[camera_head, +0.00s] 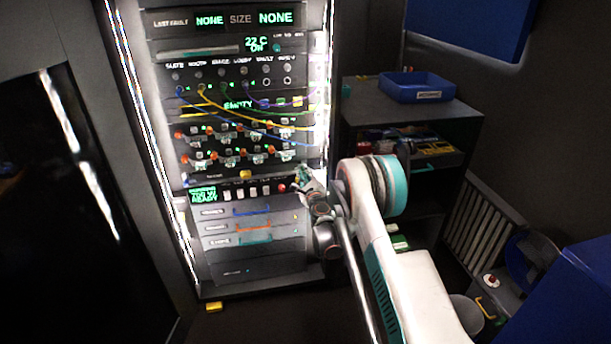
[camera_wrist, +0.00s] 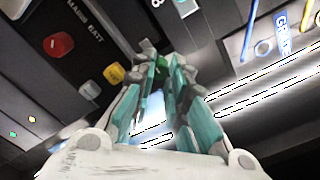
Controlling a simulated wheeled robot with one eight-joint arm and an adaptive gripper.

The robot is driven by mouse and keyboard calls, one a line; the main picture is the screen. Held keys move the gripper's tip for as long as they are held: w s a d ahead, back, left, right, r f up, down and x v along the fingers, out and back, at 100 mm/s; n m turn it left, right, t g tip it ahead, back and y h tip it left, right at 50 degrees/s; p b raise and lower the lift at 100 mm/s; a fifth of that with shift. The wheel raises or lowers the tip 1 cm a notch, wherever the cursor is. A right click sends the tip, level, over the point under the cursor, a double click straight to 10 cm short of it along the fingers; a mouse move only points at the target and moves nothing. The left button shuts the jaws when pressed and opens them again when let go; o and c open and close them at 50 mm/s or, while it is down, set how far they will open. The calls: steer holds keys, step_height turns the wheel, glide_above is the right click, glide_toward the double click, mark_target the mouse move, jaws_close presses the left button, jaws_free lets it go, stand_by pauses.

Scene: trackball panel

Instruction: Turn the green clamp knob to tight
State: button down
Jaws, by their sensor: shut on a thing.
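My gripper (camera_head: 304,177) is at the right side of the rack panel, at the height of the lower button row. In the wrist view my gripper (camera_wrist: 168,72) has its teal fingers closed around a small green part, which looks like the green clamp knob (camera_wrist: 158,77). Most of the knob is hidden between the fingers, so its turned position and any markings cannot be read. In the head view the knob cannot be told apart from the fingertips.
A red button (camera_wrist: 58,44) and a yellow knob (camera_wrist: 114,74) sit close left of the fingers in the wrist view. Coloured cables (camera_head: 262,120) hang across the panel above. A shelf (camera_head: 440,117) with a blue bin (camera_head: 417,88) stands to the right.

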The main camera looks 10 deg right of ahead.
steer(key=shift+s+d+f, duration=0.1)
steer(key=shift+d, duration=0.05)
steer(key=c, duration=1.5)
jaws_free()
steer(key=shift+f, duration=0.1)
steer(key=shift+c, duration=0.2)
steer(key=s, duration=1.1)
steer(key=shift+s, duration=0.4)
